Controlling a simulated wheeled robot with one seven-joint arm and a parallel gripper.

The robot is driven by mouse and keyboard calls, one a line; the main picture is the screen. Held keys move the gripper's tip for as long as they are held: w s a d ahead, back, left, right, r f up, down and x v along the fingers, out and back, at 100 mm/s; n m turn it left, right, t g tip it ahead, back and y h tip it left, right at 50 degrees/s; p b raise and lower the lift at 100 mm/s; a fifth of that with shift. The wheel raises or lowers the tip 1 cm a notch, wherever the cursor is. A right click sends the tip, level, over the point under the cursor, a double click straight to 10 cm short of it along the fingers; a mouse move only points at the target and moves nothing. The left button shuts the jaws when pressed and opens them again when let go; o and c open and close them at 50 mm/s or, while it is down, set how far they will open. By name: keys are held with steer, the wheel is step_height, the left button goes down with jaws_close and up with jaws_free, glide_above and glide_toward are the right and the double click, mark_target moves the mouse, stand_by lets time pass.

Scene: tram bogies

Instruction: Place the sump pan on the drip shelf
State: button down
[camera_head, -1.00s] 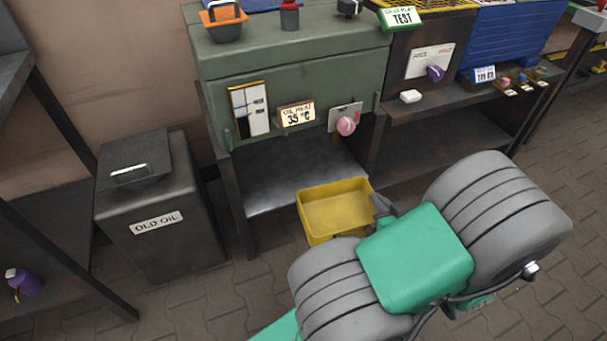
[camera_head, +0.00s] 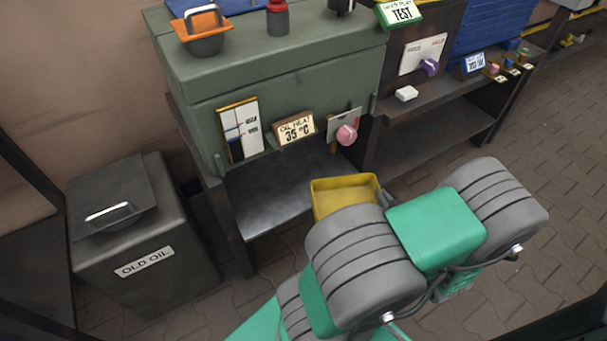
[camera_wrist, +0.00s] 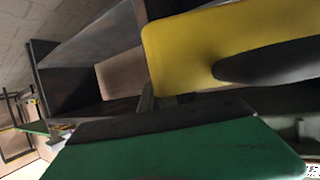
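The sump pan is a yellow open box (camera_head: 343,187) in front of the shelf's right part in the head view. My arm hides its lower front. It also fills the upper right of the wrist view (camera_wrist: 190,48). My gripper (camera_head: 387,199) is at the pan's right side, mostly hidden behind my arm's green link. A dark finger (camera_wrist: 268,62) lies against the pan's yellow wall in the wrist view, and the gripper appears shut on it. The drip shelf (camera_head: 270,195) is the bare grey shelf below the green oil cabinet.
A dark post (camera_head: 228,225) stands at the shelf's left. An old oil bin (camera_head: 145,235) is further left. The shelf top is clear.

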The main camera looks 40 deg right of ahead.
steer(key=w+d+b, duration=0.1)
steer(key=w+d, duration=0.1)
steer(key=w, duration=0.7)
steer(key=w+d+b, duration=0.1)
steer(key=w+d, duration=0.1)
steer(key=w, duration=0.7)
step_height(320, 180, down, 7)
steer(key=b, duration=0.3)
steer(key=shift+d+f, duration=0.1)
steer(key=shift+d, duration=0.05)
steer(key=shift+w, duration=0.15)
steer(key=c, duration=2.1)
jaws_free()
steer(key=o, duration=0.5)
steer(key=shift+c, duration=0.2)
